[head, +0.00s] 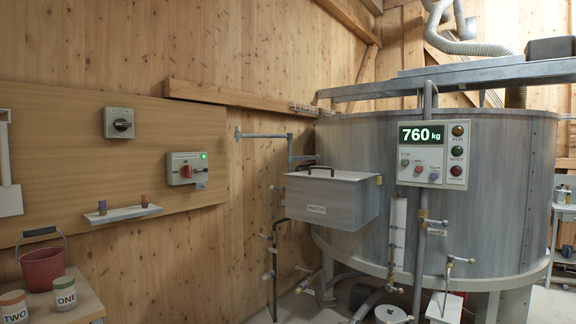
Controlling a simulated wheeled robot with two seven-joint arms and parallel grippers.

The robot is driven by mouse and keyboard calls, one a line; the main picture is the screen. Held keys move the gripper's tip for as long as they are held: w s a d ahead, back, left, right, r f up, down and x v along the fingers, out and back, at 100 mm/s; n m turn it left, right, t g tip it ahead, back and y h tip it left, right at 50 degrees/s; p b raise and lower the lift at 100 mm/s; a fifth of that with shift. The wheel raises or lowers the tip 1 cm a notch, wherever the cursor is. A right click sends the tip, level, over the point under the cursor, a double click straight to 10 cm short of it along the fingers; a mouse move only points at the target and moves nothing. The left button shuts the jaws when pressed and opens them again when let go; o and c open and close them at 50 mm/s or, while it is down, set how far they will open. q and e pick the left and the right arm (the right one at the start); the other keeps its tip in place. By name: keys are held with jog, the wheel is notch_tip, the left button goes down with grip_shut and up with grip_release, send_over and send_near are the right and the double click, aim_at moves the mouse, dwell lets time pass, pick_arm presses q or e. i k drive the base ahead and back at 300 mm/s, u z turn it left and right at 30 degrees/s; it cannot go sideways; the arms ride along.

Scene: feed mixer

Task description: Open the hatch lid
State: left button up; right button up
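The hatch box (335,202) is a grey metal box fixed to the front of the big round mixer tank (500,190). It carries a small white label that seems to read "HATCH". Its lid (340,176) lies flat and shut on top. A dark bar handle (321,169) stands on the lid, towards its rear left. Neither of my grippers shows in the head view, and nothing touches the lid.
A control panel (433,155) showing 760 kg hangs right of the hatch. Pipes and valves (274,262) stand left of and below it. A wall board (70,150) carries switches. A bench (70,300) at lower left holds a red bucket (43,268) and tins.

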aim_at(333, 170)
jog(key=u, duration=0.55)
jog(key=i, duration=1.95)
jog(key=z, duration=1.1)
jog(key=i, duration=0.7)
jog(key=z, duration=0.7)
